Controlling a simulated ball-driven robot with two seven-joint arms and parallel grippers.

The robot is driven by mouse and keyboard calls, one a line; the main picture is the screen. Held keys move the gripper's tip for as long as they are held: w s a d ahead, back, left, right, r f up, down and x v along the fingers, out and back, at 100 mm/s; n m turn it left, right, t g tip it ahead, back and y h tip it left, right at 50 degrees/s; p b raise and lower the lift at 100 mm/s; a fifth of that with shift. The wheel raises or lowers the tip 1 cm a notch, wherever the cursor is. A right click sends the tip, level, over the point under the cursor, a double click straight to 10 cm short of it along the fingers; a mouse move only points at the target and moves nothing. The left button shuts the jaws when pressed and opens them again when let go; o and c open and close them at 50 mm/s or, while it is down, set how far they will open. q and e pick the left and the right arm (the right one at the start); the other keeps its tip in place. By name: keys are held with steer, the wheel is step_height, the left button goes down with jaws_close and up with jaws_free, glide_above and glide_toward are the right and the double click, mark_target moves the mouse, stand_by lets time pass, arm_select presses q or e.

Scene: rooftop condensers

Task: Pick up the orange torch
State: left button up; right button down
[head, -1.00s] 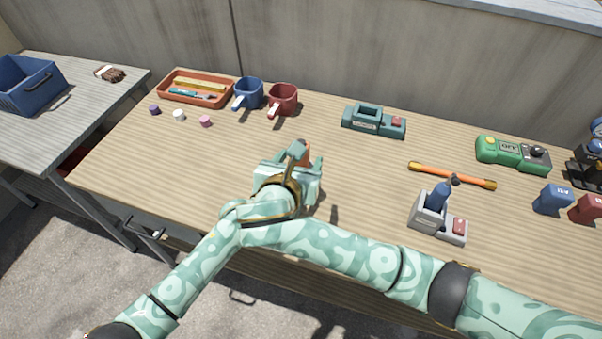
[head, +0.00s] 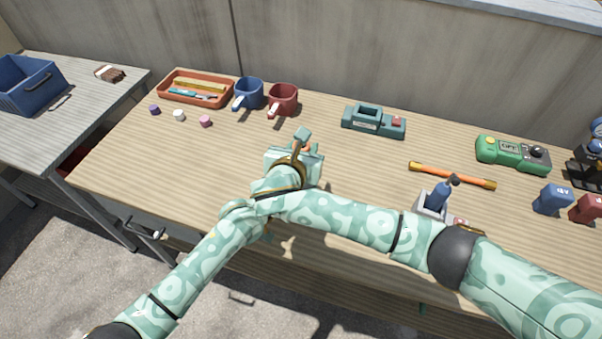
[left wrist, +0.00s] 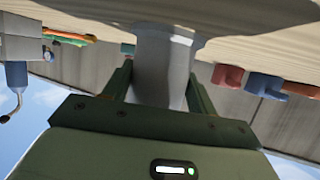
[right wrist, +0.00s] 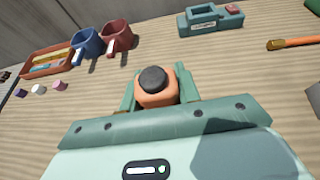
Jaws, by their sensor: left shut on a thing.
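The orange torch (right wrist: 158,97) shows in the right wrist view, seen nearly end-on with its dark round end facing the camera. My right gripper (right wrist: 157,76) has a finger flush against each side of it. In the head view my right gripper (head: 300,142) is over the middle of the bench, and its hand hides nearly all of the torch. In the left wrist view my left gripper (left wrist: 160,78) is shut on a pale grey, rounded thing (left wrist: 164,62) that I cannot identify.
Blue mug (head: 248,94), red mug (head: 282,100) and orange tray (head: 165,96) stand behind left. A teal device (head: 373,122), an orange rod (head: 452,176) and a green meter (head: 512,155) lie to the right. My arms cross closely at the bench's front.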

step_height(320, 180, up, 18)
stand_by(0.6)
arm_select(q)
steer(key=o, duration=1.5)
steer(key=shift+s+a+r+p, duration=0.1)
steer(key=shift+s+r+p, duration=0.05)
steer(key=shift+p, duration=0.15)
steer(key=p+v, duration=0.6)
steer(key=v, duration=0.1)
steer(key=shift+s+a+r, duration=0.2)
steer(key=shift+r, duration=0.05)
steer(key=shift+s+a+p, duration=0.25)
steer(key=shift+s+p, duration=0.1)
steer(key=shift+s, duration=0.1)
arm_select(e)
step_height(320, 180, up, 10)
steer(key=s, duration=0.1)
steer(key=shift+f+t, duration=0.2)
steer(key=shift+t, duration=0.1)
